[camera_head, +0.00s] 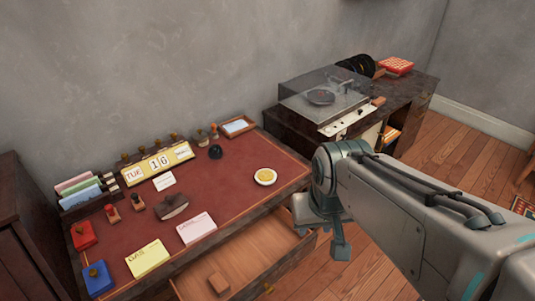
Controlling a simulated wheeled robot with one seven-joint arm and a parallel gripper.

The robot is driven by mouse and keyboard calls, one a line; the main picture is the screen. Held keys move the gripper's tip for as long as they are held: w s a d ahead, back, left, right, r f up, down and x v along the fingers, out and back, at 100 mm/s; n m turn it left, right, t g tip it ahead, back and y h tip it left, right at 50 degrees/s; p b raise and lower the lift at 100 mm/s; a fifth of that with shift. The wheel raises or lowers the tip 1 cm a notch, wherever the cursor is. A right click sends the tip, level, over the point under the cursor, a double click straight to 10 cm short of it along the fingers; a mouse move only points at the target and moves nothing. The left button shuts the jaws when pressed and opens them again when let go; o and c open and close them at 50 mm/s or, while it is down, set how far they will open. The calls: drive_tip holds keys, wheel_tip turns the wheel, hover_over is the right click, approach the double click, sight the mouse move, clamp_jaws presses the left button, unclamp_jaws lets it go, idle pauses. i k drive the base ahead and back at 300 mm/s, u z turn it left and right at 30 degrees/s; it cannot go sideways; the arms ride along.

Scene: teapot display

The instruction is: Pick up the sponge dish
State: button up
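The sponge dish (259,182) is a small round white dish with a yellow sponge (266,174) in it. It sits on the red top of the desk (225,188), toward its right side. My arm reaches in from the lower right, and my gripper (340,248) hangs down at its end, right of the desk's front corner. The gripper is apart from the dish, to its right and nearer the camera. It looks empty, but its fingers are too small and partly hidden to tell whether they are open or shut.
A drawer (240,262) stands open below the desk's front edge. Notepads (148,259), stamps, a rocker blotter (173,206) and a calendar (158,163) occupy the left and back. A record player (322,97) stands on a cabinet at the back right. The desktop around the dish is clear.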

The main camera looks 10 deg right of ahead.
sight(265, 176)
drive_tip(key=z, duration=1.7)
drive_tip(key=i, duration=2.15)
drive_tip(key=u, duration=3.5)
drive_tip(key=i, duration=0.5)
